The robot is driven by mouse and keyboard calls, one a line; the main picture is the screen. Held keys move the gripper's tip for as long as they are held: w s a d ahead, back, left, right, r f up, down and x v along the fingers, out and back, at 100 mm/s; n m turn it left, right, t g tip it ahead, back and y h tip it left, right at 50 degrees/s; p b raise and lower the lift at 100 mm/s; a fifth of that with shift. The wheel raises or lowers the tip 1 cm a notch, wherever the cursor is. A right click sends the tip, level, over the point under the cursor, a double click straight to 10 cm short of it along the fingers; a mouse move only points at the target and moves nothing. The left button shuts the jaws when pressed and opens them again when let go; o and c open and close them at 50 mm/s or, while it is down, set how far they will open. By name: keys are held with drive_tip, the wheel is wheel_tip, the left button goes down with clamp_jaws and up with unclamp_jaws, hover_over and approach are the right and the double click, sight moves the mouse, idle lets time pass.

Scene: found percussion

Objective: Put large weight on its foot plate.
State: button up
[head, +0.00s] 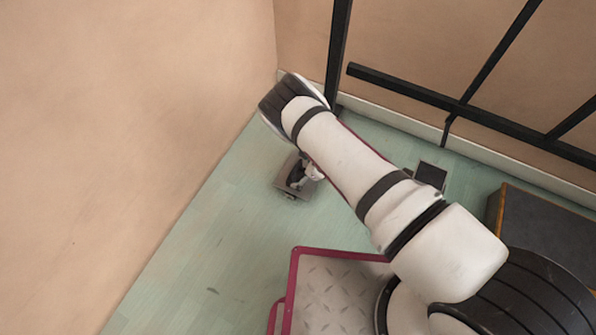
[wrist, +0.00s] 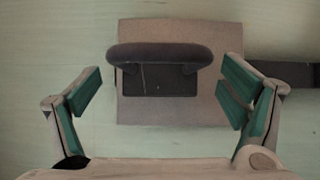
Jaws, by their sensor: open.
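A square grey-brown block with a dark handle, which looks like the large weight (wrist: 145,110), lies on the floor in the wrist view. Its dark handle (wrist: 160,53) runs across its top over a dark rectangular patch. My gripper (wrist: 160,95) is open, with one green-padded finger on each side of the block's middle and nothing between them gripped. In the head view the weight (head: 290,192) shows partly under my arm, near the wall corner. A small dark flat plate (head: 430,175), perhaps the foot plate, lies right of my forearm.
A black metal frame (head: 405,90) stands along the back wall. A magenta-edged platform with a metal tread (head: 335,290) is in front, and a dark box (head: 545,230) is at right. A dark flat bar (wrist: 285,74) lies right of the weight. Green floor is clear at left.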

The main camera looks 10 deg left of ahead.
drive_tip(key=p+v, duration=0.3)
drive_tip(key=v, duration=0.5)
drive_tip(key=shift+d+r, duration=0.15)
drive_tip(key=shift+r, duration=0.2)
